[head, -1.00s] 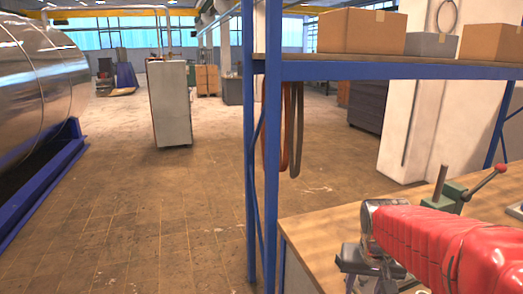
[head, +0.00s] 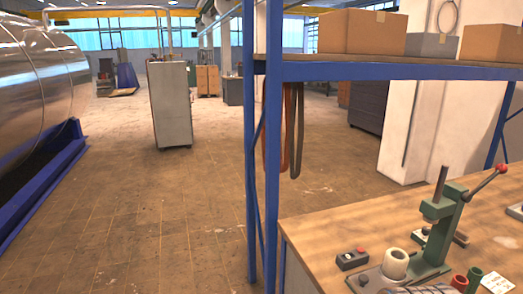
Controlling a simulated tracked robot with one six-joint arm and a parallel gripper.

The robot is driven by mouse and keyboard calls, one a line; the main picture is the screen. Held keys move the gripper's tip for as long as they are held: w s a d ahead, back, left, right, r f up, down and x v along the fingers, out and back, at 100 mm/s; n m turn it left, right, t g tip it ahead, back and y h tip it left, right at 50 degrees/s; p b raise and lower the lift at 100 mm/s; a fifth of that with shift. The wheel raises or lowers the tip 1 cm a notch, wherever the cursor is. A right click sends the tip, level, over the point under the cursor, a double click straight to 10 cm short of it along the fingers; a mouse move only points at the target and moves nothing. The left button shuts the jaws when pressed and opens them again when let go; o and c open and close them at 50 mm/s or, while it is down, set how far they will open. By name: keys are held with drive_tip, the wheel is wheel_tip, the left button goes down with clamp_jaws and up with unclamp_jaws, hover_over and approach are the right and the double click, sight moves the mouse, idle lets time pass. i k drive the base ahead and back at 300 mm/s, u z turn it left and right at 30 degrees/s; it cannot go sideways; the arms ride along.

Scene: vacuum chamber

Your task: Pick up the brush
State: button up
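I cannot make out a brush in the head view. My gripper and arm are out of the picture. The wooden-topped workbench (head: 330,232) fills the lower right. On it stands a green lever press (head: 437,235) with a red knob on its handle. A small dark object (head: 460,238) lies behind the press, too small to name surely. Another partly cut-off object (head: 516,211) is at the right edge.
A dark box with a red button (head: 352,259), a white roll (head: 396,264), red (head: 460,283) and green (head: 475,276) cylinders and a white paper (head: 497,283) are near the bench front. A blue shelf frame (head: 272,150) with cartons stands over the bench.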

sight(460, 238)
drive_tip(key=z, duration=0.7)
